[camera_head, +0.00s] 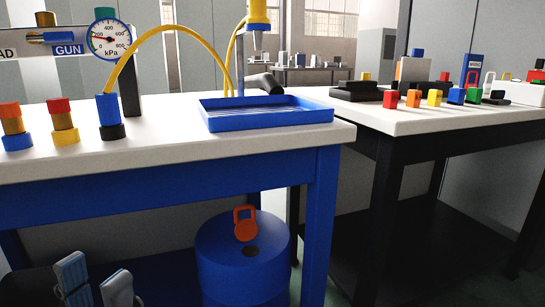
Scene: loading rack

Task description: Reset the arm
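No part is plainly labelled as the arm. A yellow and blue vertical piece (257,18) with a pale tip hangs at the top, above a shallow blue tray (265,117). A thin grey post (240,65) rises at the tray, with a yellow hose (180,29) arching from a blue and black fitting (110,117). My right gripper is not in view.
A pressure gauge (109,40) stands at the back left. A blue drum (240,270) with an orange padlock-shaped tag (245,224) stands below. A second table (425,117) at right holds several coloured locks and boxes.

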